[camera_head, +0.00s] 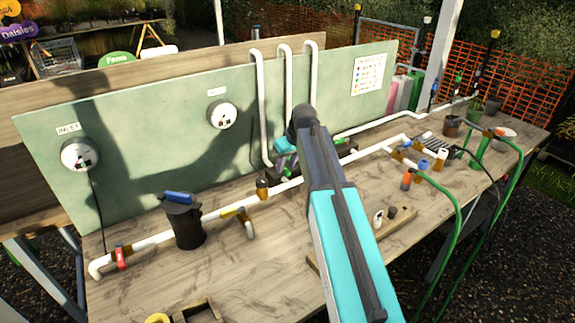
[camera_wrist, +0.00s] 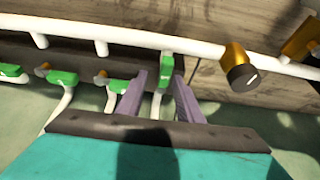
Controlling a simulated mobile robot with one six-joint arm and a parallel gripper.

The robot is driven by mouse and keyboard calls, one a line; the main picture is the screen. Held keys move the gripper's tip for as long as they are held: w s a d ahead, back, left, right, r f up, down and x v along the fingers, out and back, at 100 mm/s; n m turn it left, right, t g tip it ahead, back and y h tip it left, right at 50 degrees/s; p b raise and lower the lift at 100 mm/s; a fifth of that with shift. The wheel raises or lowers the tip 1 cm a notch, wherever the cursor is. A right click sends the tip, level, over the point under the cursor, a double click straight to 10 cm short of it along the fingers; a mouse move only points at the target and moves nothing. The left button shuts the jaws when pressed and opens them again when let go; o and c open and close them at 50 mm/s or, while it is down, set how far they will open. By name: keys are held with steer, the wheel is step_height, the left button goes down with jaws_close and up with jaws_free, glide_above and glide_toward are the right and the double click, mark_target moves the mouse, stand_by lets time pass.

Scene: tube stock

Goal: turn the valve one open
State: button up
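In the wrist view, a green valve handle (camera_wrist: 167,64) sits on a white pipe stub below a long white pipe. My gripper (camera_wrist: 160,74) is open, its two purple-grey fingers apart on either side of this handle. I cannot tell whether either finger touches it. Other green handles stand in a row to the left, the nearest (camera_wrist: 116,86) just beside the left finger. No number shows on the handles, so I cannot tell which is valve one.
A brown fitting with a black knob (camera_wrist: 240,76) is right of the fingers. In the head view, a green backboard (camera_head: 150,130) with gauges and white pipes rises behind. A black canister (camera_head: 184,224) stands left on the wooden bench (camera_head: 250,275); green hoses (camera_head: 450,225) hang right.

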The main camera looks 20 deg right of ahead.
steer(key=shift+a, duration=0.15)
steer(key=shift+s, duration=0.15)
steer(key=shift+s+r, duration=0.25)
steer(key=shift+r, duration=0.25)
steer(key=b+v, duration=0.3)
steer(key=v, duration=0.9)
steer(key=shift+r, duration=0.35)
steer(key=shift+w, duration=0.1)
